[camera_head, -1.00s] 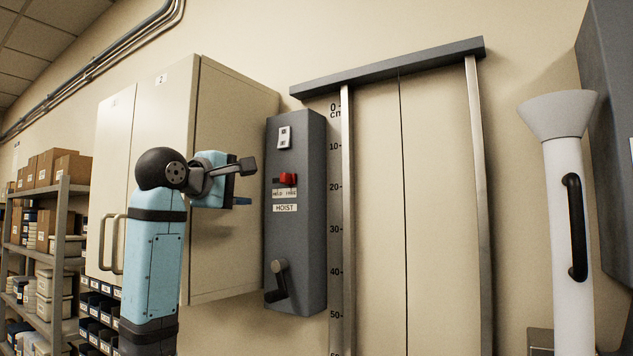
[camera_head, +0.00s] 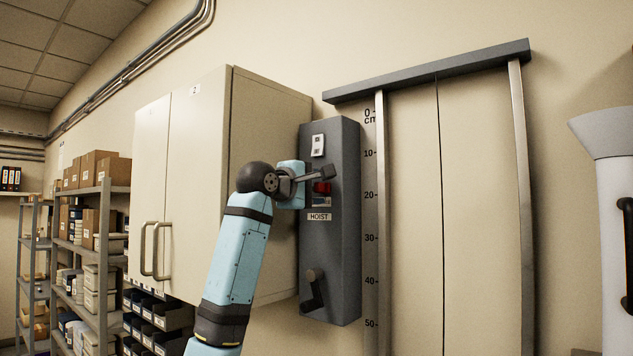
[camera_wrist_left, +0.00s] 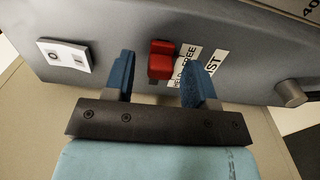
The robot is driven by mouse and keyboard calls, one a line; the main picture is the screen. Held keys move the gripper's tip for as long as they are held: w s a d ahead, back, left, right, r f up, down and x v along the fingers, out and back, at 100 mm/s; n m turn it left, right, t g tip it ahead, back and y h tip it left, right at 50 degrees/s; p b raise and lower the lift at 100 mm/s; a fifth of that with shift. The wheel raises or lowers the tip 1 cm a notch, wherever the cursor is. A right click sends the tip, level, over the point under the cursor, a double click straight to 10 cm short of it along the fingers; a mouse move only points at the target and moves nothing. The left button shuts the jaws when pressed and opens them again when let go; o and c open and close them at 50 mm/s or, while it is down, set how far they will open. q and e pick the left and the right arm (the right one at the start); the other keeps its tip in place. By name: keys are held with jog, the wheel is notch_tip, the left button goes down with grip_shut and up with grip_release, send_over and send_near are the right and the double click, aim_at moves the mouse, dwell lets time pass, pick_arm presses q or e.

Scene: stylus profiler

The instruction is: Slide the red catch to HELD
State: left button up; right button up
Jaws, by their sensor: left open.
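The red catch (camera_head: 321,188) sits on the front of the grey hoist box (camera_head: 343,245), above the HOIST label. In the left wrist view the red catch (camera_wrist_left: 161,60) stands beside the HELD and FREE labels, toward the FREE end. My left gripper (camera_head: 316,181) is at the box front, partly covering the catch and its labels. In the left wrist view my left gripper (camera_wrist_left: 158,68) is open, with one blue finger on each side of the catch. Gaps show between the fingers and the catch. How deep the fingertips reach is unclear. My right gripper is not in view.
A white switch (camera_head: 318,145) is above the catch and a dark crank handle (camera_head: 313,289) is below it. A beige cabinet (camera_head: 200,190) stands close to the left. A door with a centimetre scale (camera_head: 369,240) is to the right. A white column (camera_head: 613,240) stands far right.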

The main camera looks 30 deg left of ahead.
pick_arm(q)
jog(key=shift+w+d, duration=0.1)
jog(key=shift+w, duration=0.25)
grip_shut()
jog(key=shift+a, duration=0.35)
jog(key=a, duration=0.3)
jog(key=shift+w+a+r, duration=0.1)
jog(key=shift+a, duration=0.2)
